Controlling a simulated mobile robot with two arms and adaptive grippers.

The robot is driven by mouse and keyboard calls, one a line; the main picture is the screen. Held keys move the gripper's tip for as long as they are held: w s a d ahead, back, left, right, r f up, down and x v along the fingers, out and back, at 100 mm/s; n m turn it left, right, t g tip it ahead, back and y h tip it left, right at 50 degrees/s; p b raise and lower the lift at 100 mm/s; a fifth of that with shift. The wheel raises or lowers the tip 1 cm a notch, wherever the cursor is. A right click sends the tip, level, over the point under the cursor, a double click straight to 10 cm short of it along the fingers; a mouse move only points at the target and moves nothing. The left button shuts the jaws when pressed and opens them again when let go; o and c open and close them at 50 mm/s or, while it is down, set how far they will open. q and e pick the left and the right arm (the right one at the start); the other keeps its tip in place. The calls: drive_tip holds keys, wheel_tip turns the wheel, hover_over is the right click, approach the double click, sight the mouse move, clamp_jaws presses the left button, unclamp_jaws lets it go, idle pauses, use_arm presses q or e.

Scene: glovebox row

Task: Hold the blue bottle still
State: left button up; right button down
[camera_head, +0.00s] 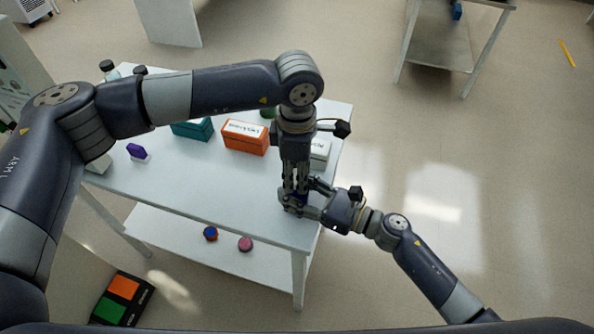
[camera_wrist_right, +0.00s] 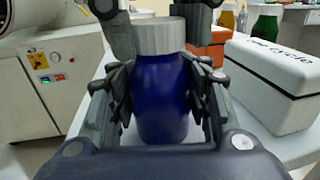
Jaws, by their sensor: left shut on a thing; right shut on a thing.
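The blue bottle (camera_wrist_right: 162,95) stands upright in the right wrist view with a pale grey cap (camera_wrist_right: 159,36). In the head view only a sliver of blue shows between the grippers, near the right front corner of the white table (camera_head: 215,195). My right gripper (camera_wrist_right: 162,100) is shut on the bottle's body, one finger on each side. It comes in from the right in the head view (camera_head: 304,204). My left gripper (camera_head: 295,188) points down from above. Its fingers sit on both sides of the cap in the right wrist view, shut on it.
A white lettered box (camera_wrist_right: 272,82) stands close to the right of the bottle in the wrist view. An orange box (camera_head: 246,138), a teal box (camera_head: 192,129) and a purple item (camera_head: 137,151) are farther back. The table's front left is clear. A lower shelf (camera_head: 180,232) holds small round items.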

use_arm(q)
drive_tip(key=shift+w+a+m, duration=0.1)
drive_tip(key=shift+m, duration=0.8)
drive_tip(key=o, duration=1.2)
drive_tip(key=shift+o, duration=0.2)
wheel_tip(320, 180, up, 12)
use_arm(e)
drive_tip(key=c, duration=0.8)
unclamp_jaws()
drive_tip(key=shift+o, duration=0.2)
